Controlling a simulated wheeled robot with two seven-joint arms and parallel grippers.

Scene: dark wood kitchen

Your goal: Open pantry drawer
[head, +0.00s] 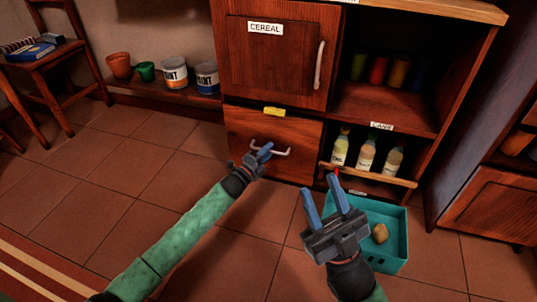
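The drawer (240,125) is a brown wooden front low in the pantry, under the door labelled CEREAL, with a yellow tag at its top edge. It looks closed or nearly so. Its pale horizontal handle (284,154) shows to the right of my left gripper (266,150). The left gripper's blue fingers are at the handle's left part and overlap it. They look close together, but I cannot tell whether they grip the bar. My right gripper (319,184) is open and empty, right of the drawer and in front of the bottle shelf.
A teal crate (392,262) with a tan round item (380,233) stands on the floor beneath my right gripper. Bottles (366,157) stand on a low shelf right of the drawer. Cans (174,75) and pots line a ledge at left. The tiled floor before the drawer is largely free.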

